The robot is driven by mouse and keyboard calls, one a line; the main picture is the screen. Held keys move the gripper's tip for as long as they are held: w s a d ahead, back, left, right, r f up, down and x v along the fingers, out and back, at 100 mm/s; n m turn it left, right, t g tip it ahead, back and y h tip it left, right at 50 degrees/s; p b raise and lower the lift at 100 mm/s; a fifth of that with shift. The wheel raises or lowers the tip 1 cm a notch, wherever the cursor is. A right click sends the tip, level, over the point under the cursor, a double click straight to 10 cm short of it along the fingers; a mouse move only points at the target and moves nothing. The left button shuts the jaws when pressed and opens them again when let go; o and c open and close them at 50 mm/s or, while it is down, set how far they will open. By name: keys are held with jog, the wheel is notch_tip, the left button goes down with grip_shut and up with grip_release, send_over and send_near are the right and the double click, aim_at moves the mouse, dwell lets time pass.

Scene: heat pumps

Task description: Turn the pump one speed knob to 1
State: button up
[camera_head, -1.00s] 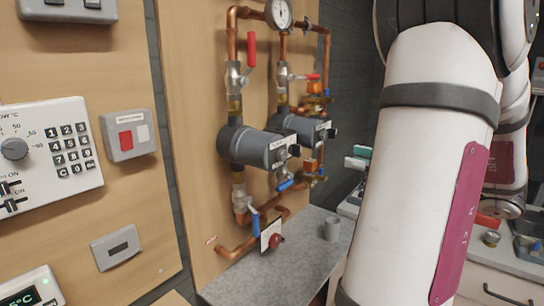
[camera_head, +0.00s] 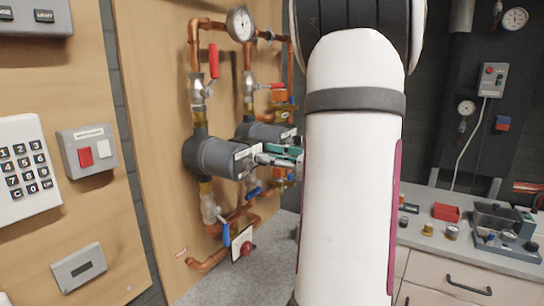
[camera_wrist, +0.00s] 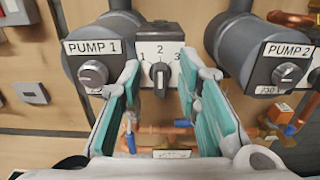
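In the wrist view a box with a dial marked 1, 2 and 3 carries a black speed knob (camera_wrist: 160,74). The knob stands upright, its light mark toward the 2. It sits just right of the PUMP 1 label (camera_wrist: 94,47) and a silver round knob (camera_wrist: 93,74). My gripper (camera_wrist: 160,80) is open, its teal fingers on either side of the speed knob, with no visible contact. In the head view my gripper (camera_head: 279,155) is at the front of the near grey pump (camera_head: 213,157); the speed knob is not distinguishable there.
The PUMP 2 unit (camera_wrist: 286,50) stands close to the right finger. Copper pipes (camera_head: 196,100), a red-handled valve (camera_head: 214,62) and a blue valve handle (camera_head: 226,233) surround the pumps. A red button box (camera_head: 87,150) hangs on the left panel. A counter (camera_head: 480,255) holds tools at right.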

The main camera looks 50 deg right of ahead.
grip_shut()
jog(key=shift+w+f+n+b, duration=0.1)
jog(key=shift+n+b, duration=0.3)
jog(key=shift+b, duration=0.2)
jog(key=shift+a+f+n+b, duration=0.1)
jog(key=shift+a+n+b, duration=0.05)
jog(key=shift+n+b, duration=1.35)
jog(key=shift+a+f+n+b, duration=0.1)
jog(key=shift+a+n+b, duration=0.05)
jog(key=shift+n+b, duration=1.4)
jog(key=shift+a+n+b, duration=0.15)
jog(key=shift+n+b, duration=0.9)
jog(key=shift+b, duration=0.9)
